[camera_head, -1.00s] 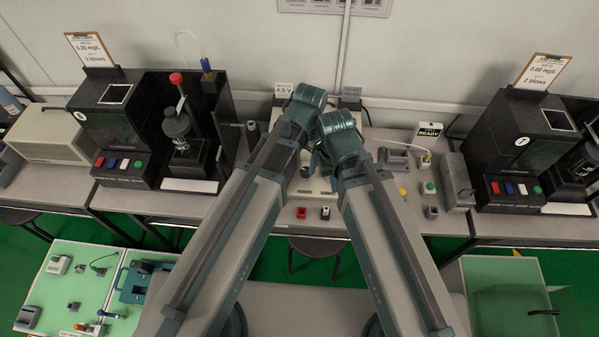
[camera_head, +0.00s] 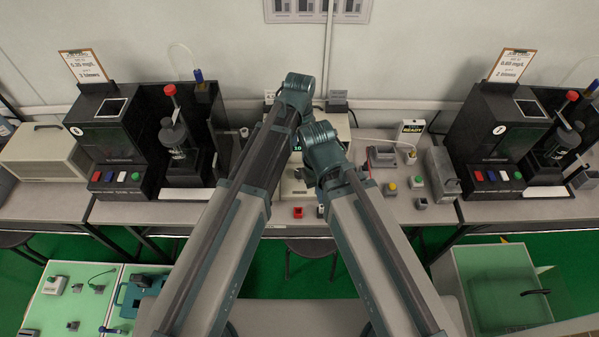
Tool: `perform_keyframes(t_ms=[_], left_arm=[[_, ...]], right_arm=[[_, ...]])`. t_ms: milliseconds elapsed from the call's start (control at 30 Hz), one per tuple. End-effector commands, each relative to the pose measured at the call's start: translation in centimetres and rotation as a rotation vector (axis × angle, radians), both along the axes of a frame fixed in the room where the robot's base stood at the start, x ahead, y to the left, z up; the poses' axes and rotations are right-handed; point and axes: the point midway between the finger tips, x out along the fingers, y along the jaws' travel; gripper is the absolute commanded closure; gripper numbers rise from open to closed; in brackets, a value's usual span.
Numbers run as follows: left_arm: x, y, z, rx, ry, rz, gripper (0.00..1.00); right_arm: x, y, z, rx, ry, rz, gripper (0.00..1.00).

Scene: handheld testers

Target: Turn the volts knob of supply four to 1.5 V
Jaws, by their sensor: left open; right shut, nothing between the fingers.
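A beige supply (camera_head: 291,186) stands on the bench at the centre, mostly hidden behind my two arms. A sliver of its green-lit display shows between the wrists. Its volts knob is hidden, and I cannot read a supply number. My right gripper (camera_head: 329,178) is lower, in front of the supply's face, shut and empty.
Black testers (camera_head: 112,145) (camera_head: 493,140) with coloured buttons flank the supply. A "READY" sign (camera_head: 412,127) and small grey-based button boxes stand to its right. A beige instrument (camera_head: 42,155) is at far left. Green-topped surfaces lie below left and right.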

Motion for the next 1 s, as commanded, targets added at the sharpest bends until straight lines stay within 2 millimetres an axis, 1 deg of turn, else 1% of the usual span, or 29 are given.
perform_keyframes(t_ms=[33,633,800,1000], left_arm=[[0.0,0.0,-1.4,0.000,0.000,0.000,0.23],[0.0,0.0,-9.6,0.000,0.000,0.000,0.23],[0.0,0.0,-11.0,0.000,0.000,0.000,0.23],[0.0,0.0,-11.2,0.000,0.000,0.000,0.23]], right_arm=[[0.0,0.0,-1.4,0.000,0.000,0.000,1.00],[0.0,0.0,-9.6,0.000,0.000,0.000,1.00],[0.0,0.0,-11.0,0.000,0.000,0.000,1.00],[0.0,0.0,-11.2,0.000,0.000,0.000,1.00]])
